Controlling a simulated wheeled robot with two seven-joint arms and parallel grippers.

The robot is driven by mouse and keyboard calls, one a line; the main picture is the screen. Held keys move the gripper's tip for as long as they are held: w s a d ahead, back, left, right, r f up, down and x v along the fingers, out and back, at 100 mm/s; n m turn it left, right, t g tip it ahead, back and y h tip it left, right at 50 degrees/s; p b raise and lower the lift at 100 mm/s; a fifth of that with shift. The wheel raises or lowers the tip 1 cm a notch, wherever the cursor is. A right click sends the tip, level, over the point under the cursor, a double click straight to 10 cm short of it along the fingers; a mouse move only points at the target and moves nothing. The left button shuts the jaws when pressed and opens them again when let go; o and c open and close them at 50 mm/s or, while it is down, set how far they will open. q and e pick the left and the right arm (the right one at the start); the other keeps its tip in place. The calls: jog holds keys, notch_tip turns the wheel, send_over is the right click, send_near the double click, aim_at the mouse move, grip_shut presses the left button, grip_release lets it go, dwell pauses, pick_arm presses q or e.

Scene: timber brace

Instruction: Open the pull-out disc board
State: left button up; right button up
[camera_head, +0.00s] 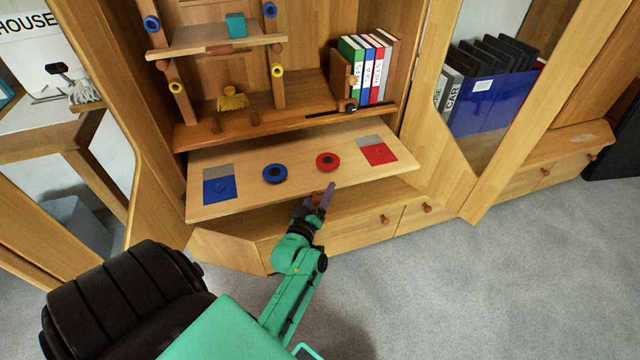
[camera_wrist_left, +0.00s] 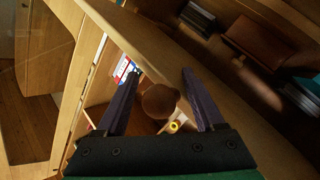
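The disc board (camera_head: 320,190) is a pale wooden panel that sticks out from the cabinet below the shelf. On it lie a blue disc (camera_head: 275,173) and a red disc (camera_head: 328,161), between a blue square (camera_head: 219,190) and a red square (camera_head: 378,154). My left gripper (camera_head: 323,194) is at the board's front edge, near its middle. In the left wrist view, its dark fingers (camera_wrist_left: 160,78) are spread on both sides of a round brown knob (camera_wrist_left: 159,101), with gaps visible. The knob is hidden in the head view. My right gripper is not in view.
Drawers with round knobs (camera_head: 384,219) are below the board. The shelf above holds several books (camera_head: 368,68) and a yellow object (camera_head: 232,98). A glass door (camera_head: 485,90) stands at the right. Grey floor (camera_head: 480,290) is clear in front.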

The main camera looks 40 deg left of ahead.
pick_arm(q)
jog(key=shift+s, duration=0.1)
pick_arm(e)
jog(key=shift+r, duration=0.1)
pick_arm(q)
jog(key=p+v, duration=0.3)
jog(key=v, duration=0.3)
jog(key=shift+s+r, duration=0.15)
jog(key=shift+s, duration=0.1)
jog(key=p, duration=0.3)
send_near(315, 205)
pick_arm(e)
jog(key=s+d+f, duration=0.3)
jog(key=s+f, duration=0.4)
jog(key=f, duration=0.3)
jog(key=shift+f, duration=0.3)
pick_arm(q)
jog(key=shift+a, duration=0.1)
